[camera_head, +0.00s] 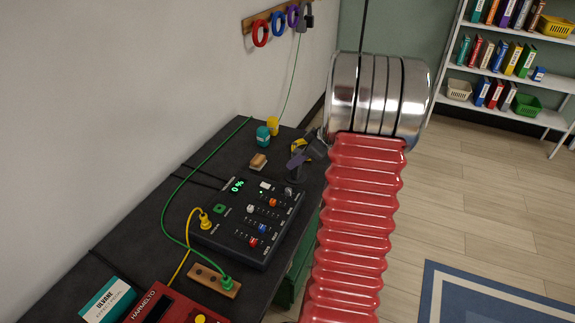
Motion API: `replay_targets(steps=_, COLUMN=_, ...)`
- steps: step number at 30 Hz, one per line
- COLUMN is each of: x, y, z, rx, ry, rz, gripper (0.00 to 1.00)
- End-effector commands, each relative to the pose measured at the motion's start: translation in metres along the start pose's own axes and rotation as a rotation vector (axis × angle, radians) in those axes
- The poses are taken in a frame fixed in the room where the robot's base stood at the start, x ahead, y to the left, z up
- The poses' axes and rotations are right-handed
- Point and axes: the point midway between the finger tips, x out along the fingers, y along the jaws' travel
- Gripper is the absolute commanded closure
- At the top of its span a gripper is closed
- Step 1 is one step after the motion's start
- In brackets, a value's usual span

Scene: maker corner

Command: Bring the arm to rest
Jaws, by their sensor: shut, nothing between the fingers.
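My arm shows as a red ribbed sleeve rising from the bottom edge, right of the bench, to a wide shiny metal joint at upper centre. My gripper cannot be made out in this view. A dark grey and purple item (299,161) shows just left of the metal joint, over the far right end of the bench. The joint hides part of what is behind it.
The dark bench (150,225) along the left wall carries a control box (248,224), a wooden block with a green plug (214,280), a red device (172,307) and a teal jar (263,137). A shelf (505,65) stands at back right. Floor between is clear.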

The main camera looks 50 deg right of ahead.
Motion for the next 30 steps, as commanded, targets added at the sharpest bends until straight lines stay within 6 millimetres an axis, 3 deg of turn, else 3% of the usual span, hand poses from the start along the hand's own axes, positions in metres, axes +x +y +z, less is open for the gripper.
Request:
replay_targets(steps=20, x=-0.001, y=-0.001, z=-0.001, rx=0.006, ry=0.000, rz=-0.002, gripper=1.00)
replay_targets(steps=26, x=-0.001, y=-0.001, z=0.000, rx=0.122, ry=-0.003, rz=-0.001, gripper=1.00)
replay_targets(steps=30, x=0.002, y=-0.008, z=0.011, rx=0.282, ry=-0.038, rz=-0.014, gripper=1.00)
